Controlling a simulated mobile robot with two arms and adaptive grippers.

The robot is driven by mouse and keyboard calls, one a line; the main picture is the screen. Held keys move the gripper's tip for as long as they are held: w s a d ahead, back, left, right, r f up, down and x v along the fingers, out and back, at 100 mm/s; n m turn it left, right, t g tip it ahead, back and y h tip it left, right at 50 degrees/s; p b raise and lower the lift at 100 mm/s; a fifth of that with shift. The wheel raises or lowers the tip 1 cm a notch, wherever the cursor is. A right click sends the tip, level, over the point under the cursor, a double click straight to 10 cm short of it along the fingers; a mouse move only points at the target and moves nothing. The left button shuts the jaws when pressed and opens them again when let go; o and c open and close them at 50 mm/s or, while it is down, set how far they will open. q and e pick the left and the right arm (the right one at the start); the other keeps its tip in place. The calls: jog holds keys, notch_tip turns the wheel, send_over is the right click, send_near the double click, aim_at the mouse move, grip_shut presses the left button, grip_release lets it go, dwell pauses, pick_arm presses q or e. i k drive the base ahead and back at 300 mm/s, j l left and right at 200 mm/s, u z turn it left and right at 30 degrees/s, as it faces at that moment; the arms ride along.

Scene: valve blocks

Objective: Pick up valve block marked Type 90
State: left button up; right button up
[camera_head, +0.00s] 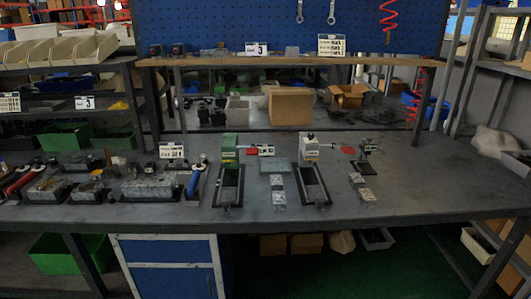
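Several grey metal blocks lie on the dark workbench (420,190). Larger ones sit at the left: one block (50,189), another block (86,191) and a wide block (147,188). Small square pieces lie nearer the middle, such as one (278,198) between two black frames and one (367,195) to their right. White label cards, such as one card (171,151), stand behind, but their print is too small to read. I cannot tell which block is marked Type 90. Neither of my grippers shows.
A green-headed fixture (229,150) and a white-headed fixture (309,150) stand on the bench behind black frames. A blue-handled tool (194,181) stands beside the wide block. A raised wooden shelf (270,61) spans the back. The bench's right side is mostly clear.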

aim_at(277, 180)
jog(key=i+l, duration=0.15)
jog(key=i, duration=0.25)
jog(key=i+l, duration=0.15)
jog(key=i, duration=0.3)
jog(key=i+l, duration=0.2)
jog(key=i, duration=0.2)
